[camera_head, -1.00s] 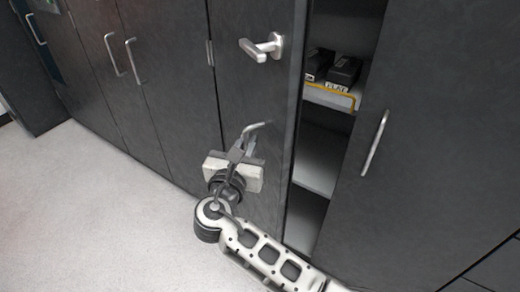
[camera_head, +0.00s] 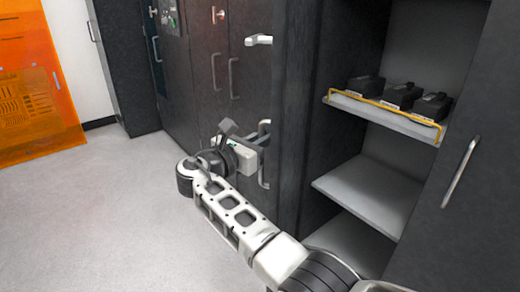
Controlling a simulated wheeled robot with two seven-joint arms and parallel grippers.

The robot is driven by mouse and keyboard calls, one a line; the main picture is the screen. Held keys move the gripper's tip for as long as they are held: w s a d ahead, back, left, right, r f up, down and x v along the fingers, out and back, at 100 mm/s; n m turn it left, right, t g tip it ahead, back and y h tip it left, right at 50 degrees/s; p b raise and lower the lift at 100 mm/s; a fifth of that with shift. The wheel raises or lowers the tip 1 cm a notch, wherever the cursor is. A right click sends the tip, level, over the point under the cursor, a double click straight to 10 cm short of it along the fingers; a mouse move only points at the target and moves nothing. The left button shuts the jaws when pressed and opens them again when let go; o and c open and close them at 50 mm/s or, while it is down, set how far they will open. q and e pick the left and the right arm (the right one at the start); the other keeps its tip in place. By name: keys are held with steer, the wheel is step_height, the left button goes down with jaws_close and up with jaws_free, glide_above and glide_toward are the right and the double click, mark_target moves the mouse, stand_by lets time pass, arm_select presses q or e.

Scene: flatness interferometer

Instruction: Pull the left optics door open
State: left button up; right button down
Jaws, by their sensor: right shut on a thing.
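The cabinet interior shows wide to the right of the door. My left gripper is out of view.
Inside, black boxes (camera_head: 402,95) sit on a shelf with a yellow rail (camera_head: 384,108); a bare shelf (camera_head: 370,190) lies below. The right door (camera_head: 485,190) stands at the right. More cabinets (camera_head: 195,75) and an orange panel (camera_head: 38,90) lie left. The floor (camera_head: 90,210) is clear.

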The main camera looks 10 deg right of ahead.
steer(key=shift+w+r, duration=0.1)
steer(key=shift+w, duration=0.1)
stand_by(0.3)
steer(key=c, duration=1.9)
jaws_free()
steer(key=shift+o, duration=0.5)
